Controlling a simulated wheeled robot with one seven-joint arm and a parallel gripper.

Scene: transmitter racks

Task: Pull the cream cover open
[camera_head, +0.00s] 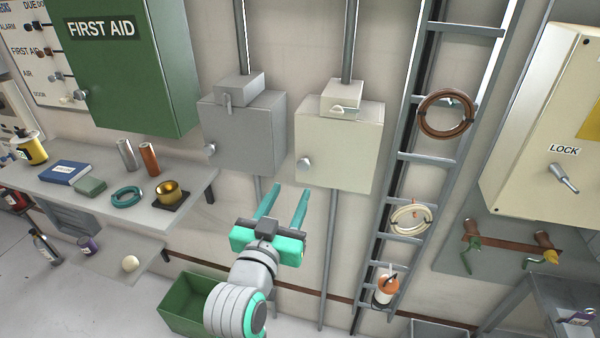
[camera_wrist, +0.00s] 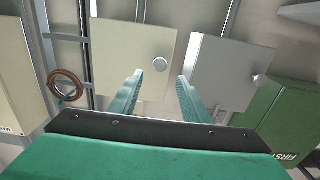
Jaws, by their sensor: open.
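The cream cover (camera_head: 345,150) is the front of a wall box with a round metal knob (camera_head: 304,164) on its left side; it looks shut. In the wrist view the cream cover (camera_wrist: 122,62) is upside down, with its knob (camera_wrist: 160,64) between the fingertips in the picture. My gripper (camera_head: 284,190) is open and empty, below and left of the cream box in the head view, apart from it. The fingers also show in the wrist view (camera_wrist: 160,78), pointing toward the boxes.
A grey box (camera_head: 240,135) with its own knob hangs just left. A green first aid cabinet (camera_head: 130,70) and a shelf (camera_head: 185,200) with several items stand further left. A cable ladder (camera_head: 425,155) with hanging coils rises at right. A green bin (camera_head: 185,305) is below.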

